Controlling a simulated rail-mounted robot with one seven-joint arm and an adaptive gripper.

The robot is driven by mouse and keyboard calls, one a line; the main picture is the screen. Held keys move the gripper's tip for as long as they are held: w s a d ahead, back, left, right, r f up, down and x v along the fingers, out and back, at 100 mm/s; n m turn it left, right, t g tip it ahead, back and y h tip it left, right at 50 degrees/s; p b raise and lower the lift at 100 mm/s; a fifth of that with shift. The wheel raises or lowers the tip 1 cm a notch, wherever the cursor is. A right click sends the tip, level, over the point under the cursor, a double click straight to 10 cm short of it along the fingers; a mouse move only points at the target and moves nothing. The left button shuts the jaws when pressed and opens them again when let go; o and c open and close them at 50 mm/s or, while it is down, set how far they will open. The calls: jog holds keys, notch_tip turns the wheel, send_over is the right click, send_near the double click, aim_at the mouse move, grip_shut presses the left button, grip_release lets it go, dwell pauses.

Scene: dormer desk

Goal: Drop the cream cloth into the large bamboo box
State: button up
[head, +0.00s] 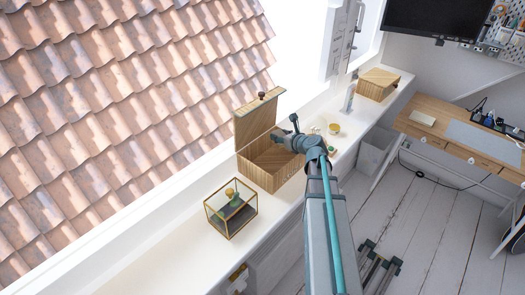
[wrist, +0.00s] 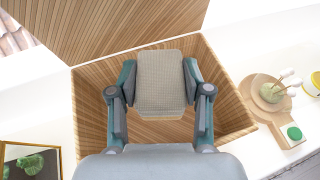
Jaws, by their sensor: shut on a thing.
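My gripper (wrist: 160,88) is shut on the cream cloth (wrist: 161,75), a folded pad with a woven texture, seen between the fingers in the wrist view. The large bamboo box (wrist: 235,97) lies below it with its hinged lid (wrist: 110,25) raised. In the wrist view the gripper and cloth are over the open mouth, and the bare striped floor shows around them. In the head view the box (head: 262,172) stands on the white ledge with its lid up, and my gripper (head: 281,137) is at the opening. The cloth cannot be made out there.
A glass case with brass edges (head: 230,208) stands in front of the box. A round wooden board (wrist: 268,92) with a small pot and a green-topped item (wrist: 294,132) lies right of it. A smaller closed bamboo box (head: 378,83) is farther along the ledge.

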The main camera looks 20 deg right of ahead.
aim_at(283, 147)
jog(key=shift+a+f+b, duration=0.15)
jog(key=shift+f+b, duration=1.85)
jog(key=shift+f, duration=0.4)
jog(key=o, duration=1.2)
jog(key=shift+s, duration=0.15)
jog(key=v, duration=1.2)
